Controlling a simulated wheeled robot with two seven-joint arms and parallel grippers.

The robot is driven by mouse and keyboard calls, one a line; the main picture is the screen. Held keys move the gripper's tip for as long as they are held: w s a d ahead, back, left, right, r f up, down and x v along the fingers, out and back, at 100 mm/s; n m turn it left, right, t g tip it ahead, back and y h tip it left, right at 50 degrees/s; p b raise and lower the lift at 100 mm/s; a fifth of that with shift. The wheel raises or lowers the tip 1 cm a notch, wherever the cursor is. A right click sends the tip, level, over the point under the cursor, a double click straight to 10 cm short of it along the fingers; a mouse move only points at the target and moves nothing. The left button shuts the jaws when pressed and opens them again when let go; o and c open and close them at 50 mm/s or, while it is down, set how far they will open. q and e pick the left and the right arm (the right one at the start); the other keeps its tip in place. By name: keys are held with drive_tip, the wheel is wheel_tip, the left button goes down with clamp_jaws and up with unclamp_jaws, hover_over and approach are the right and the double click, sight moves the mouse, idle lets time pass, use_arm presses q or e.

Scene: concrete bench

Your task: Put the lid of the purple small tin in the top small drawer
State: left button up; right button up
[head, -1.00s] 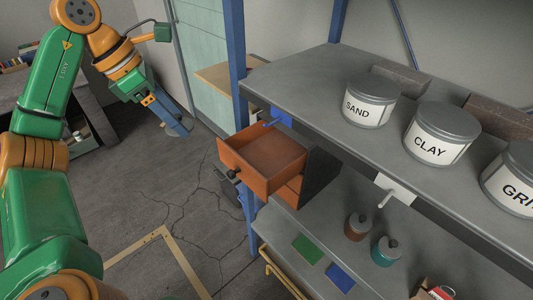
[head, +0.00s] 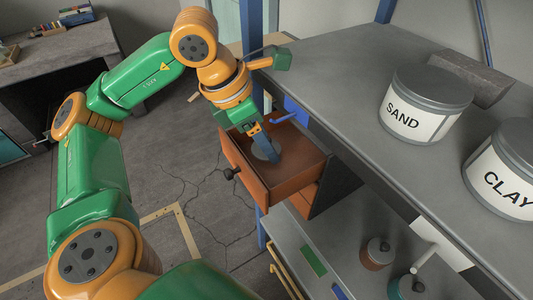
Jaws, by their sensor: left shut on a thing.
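My left gripper (head: 269,149) points down over the open top small drawer (head: 247,181). It is shut on a round grey lid (head: 258,153), which appears to be within the drawer's opening. I cannot tell whether the lid touches the drawer floor. The top small drawer is orange-brown with a dark knob, pulled out from a small cabinet under the shelf, and otherwise looks empty. The purple small tin is not in view. My right gripper is not in view.
Large tins labelled SAND (head: 423,105) and CLAY (head: 507,170) stand on the grey upper shelf (head: 335,85), beside the drawer. A blue post stands close behind my left gripper. The lower shelf holds a brown jar (head: 377,254) and a teal jar (head: 406,289).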

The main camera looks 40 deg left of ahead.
use_arm(q)
drive_tip(key=f, duration=0.3)
drive_tip(key=shift+s+d+f, duration=0.2)
drive_tip(key=shift+s+d, duration=0.05)
drive_tip(key=shift+w+f, duration=0.1)
drive_tip(key=shift+f, duration=0.1)
drive_tip(key=o, duration=1.5)
drive_tip(key=shift+r, duration=0.1)
drive_tip(key=shift+c, duration=0.2)
drive_tip(key=shift+a+r, duration=0.1)
drive_tip(key=shift+r, duration=0.3)
drive_tip(key=p+v, duration=0.1)
drive_tip(key=v, duration=1)
drive_tip(key=shift+r, duration=0.1)
drive_tip(key=shift+a, duration=0.1)
